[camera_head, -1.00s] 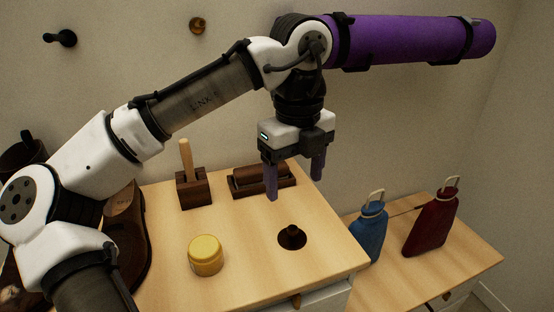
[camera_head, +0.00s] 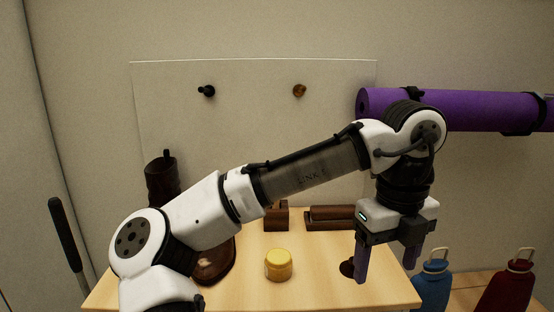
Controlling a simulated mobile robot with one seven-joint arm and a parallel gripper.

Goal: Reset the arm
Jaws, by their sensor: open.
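My gripper (camera_head: 388,262) points down at the right of the picture, above the right part of the wooden cabinet top (camera_head: 325,285). Its two purple fingers are apart with nothing between them, so it is open and empty. My arm reaches across the view from the lower left, bent down at the wrist. The gripper partly hides a small dark round knob piece (camera_head: 347,268) on the cabinet top.
A yellow jar (camera_head: 278,265) and dark wooden blocks (camera_head: 330,217) stand on the top. A blue bottle (camera_head: 433,287) and a red bottle (camera_head: 508,288) stand at right. A purple rolled mat (camera_head: 470,110) hangs on the wall behind my wrist. Brown boots stand at left.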

